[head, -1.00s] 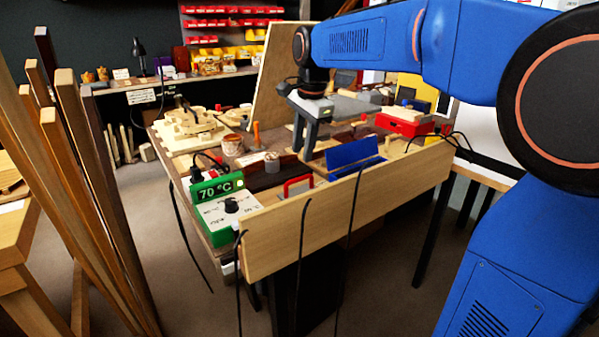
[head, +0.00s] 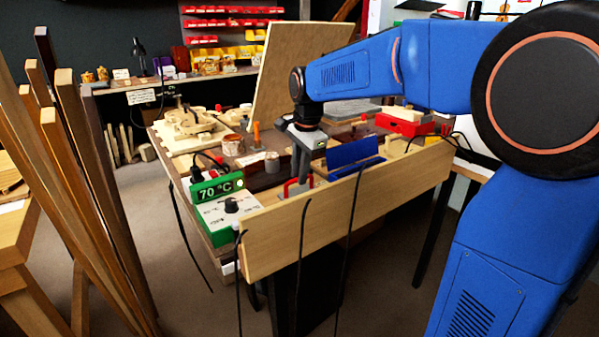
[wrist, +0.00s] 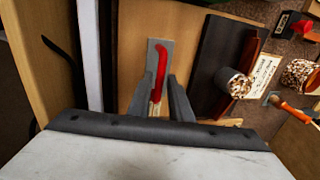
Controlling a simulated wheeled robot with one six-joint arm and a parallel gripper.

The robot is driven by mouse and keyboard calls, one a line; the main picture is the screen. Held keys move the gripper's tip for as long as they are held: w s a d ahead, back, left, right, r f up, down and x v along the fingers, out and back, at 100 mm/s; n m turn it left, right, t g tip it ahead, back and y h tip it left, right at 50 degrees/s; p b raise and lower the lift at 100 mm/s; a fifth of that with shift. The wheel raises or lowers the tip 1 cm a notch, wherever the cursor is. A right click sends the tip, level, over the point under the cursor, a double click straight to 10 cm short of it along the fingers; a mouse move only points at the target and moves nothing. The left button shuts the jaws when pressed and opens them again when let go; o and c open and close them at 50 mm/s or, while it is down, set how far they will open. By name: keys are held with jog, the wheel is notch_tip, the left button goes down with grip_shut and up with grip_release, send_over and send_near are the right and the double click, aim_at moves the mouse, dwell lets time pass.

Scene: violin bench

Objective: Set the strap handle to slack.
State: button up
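A red handle (head: 291,188), which I take to be the strap handle, stands on a small grey plate behind the wooden front board. In the wrist view the red handle (wrist: 161,62) runs lengthwise over the grey plate (wrist: 152,48). My gripper (head: 302,176) points down right at the handle. In the wrist view my gripper (wrist: 159,88) has its dark fingers apart, one on each side of the handle's near end. A gap shows between them, and I cannot tell whether either finger touches the handle.
A green heater box (head: 222,216) reading 70 °C stands left of the handle. A blue angled holder (head: 354,153) is close on the right. The pale front board (head: 400,192) has dark cables over it. A jar (head: 233,145) and a red box (head: 403,124) stand farther back.

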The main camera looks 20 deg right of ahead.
aim_at(296, 191)
grip_shut()
jog(key=shift+w, duration=0.15)
jog(key=shift+w+a+r, duration=0.1)
jog(key=shift+w+a, duration=0.15)
jog(key=shift+w, duration=0.55)
jog(key=shift+w+a+f, duration=0.1)
jog(key=shift+w+a, duration=0.2)
jog(key=shift+w, duration=0.5)
jog(key=shift+w+a+r, duration=0.1)
jog(key=shift+w+a, duration=0.15)
jog(key=shift+w, duration=0.55)
jog(key=shift+o, duration=2)
grip_release()
jog(key=s+d+r, duration=0.1)
jog(key=s+r, duration=0.2)
jog(key=r, duration=1.4)
